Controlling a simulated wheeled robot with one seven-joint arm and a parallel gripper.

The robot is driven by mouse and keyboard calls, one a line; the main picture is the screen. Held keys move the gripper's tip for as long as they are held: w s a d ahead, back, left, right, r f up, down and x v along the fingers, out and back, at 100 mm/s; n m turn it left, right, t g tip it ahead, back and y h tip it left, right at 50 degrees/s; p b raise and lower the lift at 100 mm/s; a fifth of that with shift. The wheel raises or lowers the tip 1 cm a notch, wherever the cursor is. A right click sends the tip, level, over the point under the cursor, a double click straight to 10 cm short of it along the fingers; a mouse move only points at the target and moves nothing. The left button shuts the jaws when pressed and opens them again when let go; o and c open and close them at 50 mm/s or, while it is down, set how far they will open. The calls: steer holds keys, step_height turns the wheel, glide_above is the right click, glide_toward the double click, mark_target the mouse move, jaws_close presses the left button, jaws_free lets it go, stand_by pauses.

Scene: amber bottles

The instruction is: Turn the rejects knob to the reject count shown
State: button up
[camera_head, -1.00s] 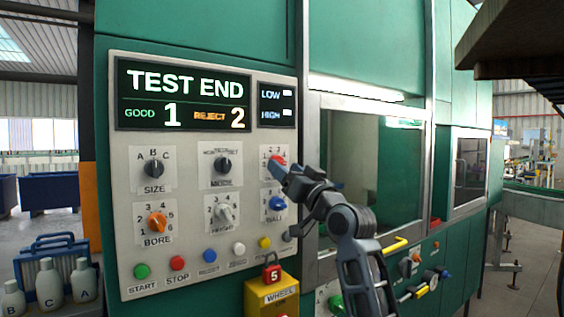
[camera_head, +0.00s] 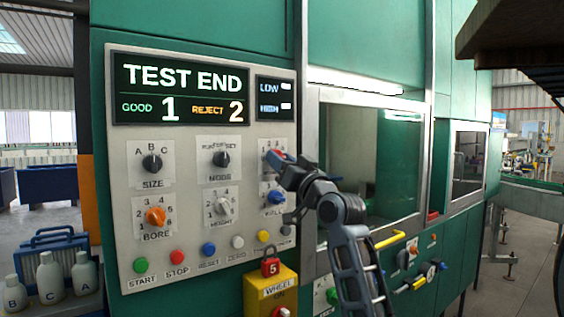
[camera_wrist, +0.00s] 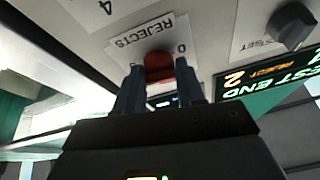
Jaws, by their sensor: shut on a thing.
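The screen (camera_head: 180,92) reads TEST END, GOOD 1, REJECT 2. The red rejects knob (camera_wrist: 159,66) sits on a white plate (camera_wrist: 149,38) labelled REJECTS, seen upside down in the wrist view. My gripper (camera_wrist: 160,88) is shut on this knob, one finger on each side. In the head view my gripper (camera_head: 279,163) covers most of the knob and its dial. The knob's pointer and the number it faces cannot be made out.
Coloured buttons line the panel's bottom. A yellow wheel box with a red lock (camera_head: 270,267) juts out below.

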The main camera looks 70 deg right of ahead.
steer(key=shift+c, duration=0.5)
steer(key=shift+f, duration=0.1)
steer(key=shift+s+f+n+b, duration=0.1)
steer(key=shift+n+b, duration=0.3)
steer(key=shift+b, duration=0.5)
steer(key=n+y+b, duration=0.3)
steer(key=n+b, duration=0.2)
steer(key=n, duration=0.2)
steer(key=r+n+y+b, duration=0.1)
steer(key=n+y+b, duration=0.1)
steer(key=n+b, duration=0.4)
steer(key=n+y+b, duration=0.3)
steer(key=n+b, duration=0.2)
steer(key=n, duration=0.2)
steer(key=shift+s+d+r+n+g+y, duration=0.2)
steer(key=shift+d+n+g+y, duration=0.1)
steer(key=shift+d+g, duration=0.1)
steer(key=n+g, duration=0.1)
steer(key=n, duration=0.2)
steer(key=shift+r, duration=0.15)
steer(key=shift+w+a+r+n+g, duration=0.1)
steer(key=shift+n+g, duration=0.7)
steer(key=shift+n, duration=0.7)
